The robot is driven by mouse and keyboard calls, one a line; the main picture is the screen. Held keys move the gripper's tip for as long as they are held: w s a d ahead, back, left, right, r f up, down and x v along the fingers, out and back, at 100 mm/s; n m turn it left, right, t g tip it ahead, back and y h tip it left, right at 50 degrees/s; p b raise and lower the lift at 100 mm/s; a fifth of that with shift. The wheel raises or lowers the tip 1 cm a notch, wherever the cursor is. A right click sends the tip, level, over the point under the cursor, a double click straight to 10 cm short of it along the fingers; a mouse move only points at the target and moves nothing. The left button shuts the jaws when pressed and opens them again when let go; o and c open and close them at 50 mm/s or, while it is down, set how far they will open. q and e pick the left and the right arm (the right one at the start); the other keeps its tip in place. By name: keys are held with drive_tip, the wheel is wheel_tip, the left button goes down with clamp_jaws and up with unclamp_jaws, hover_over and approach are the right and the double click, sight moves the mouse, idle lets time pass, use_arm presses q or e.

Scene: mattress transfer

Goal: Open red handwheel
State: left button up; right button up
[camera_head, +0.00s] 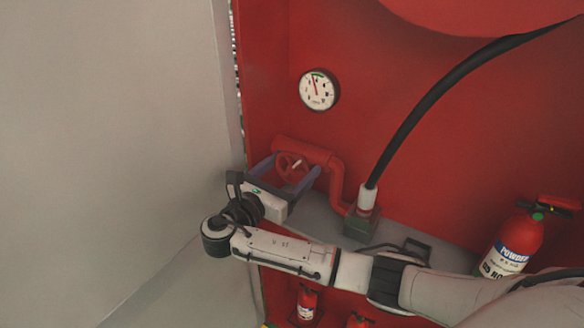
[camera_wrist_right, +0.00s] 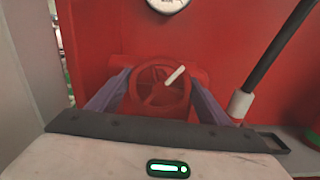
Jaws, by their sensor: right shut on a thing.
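The red handwheel (camera_head: 291,167) sits on a red pipe (camera_head: 337,184) against the red wall of the cabinet. In the right wrist view the handwheel (camera_wrist_right: 160,91) is near the middle, its spokes and a pale handle peg (camera_wrist_right: 174,76) showing. My right gripper (camera_head: 293,170) reaches it from the front. Its two purplish fingers stand on the left and right of the wheel, shut on its rim; they also show in the right wrist view (camera_wrist_right: 158,90). The fingertips are partly hidden behind the wheel. My left gripper is not in view.
A round pressure gauge (camera_head: 319,90) is on the wall above. A black hose (camera_head: 432,98) runs down to a fitting right of the pipe. A red fire extinguisher (camera_head: 515,244) stands at right, with smaller ones (camera_head: 307,303) below. A grey panel (camera_head: 110,130) closes the left side.

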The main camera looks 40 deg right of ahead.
drive_tip(key=shift+m, duration=0.3)
drive_tip(key=m, duration=0.4)
drive_tip(key=shift+s+f, duration=0.1)
drive_tip(key=m+b, duration=0.1)
drive_tip(key=m, duration=0.2)
drive_tip(key=shift+f+m, duration=0.1)
drive_tip(key=shift+m, duration=0.2)
drive_tip(key=m+b, duration=0.2)
drive_tip(key=m, duration=0.2)
drive_tip(key=shift+f, duration=0.15)
drive_tip(key=m+b, duration=0.3)
drive_tip(key=m, duration=0.1)
drive_tip(key=shift+m, duration=0.4)
drive_tip(key=o, duration=1)
drive_tip(key=shift+r, duration=0.2)
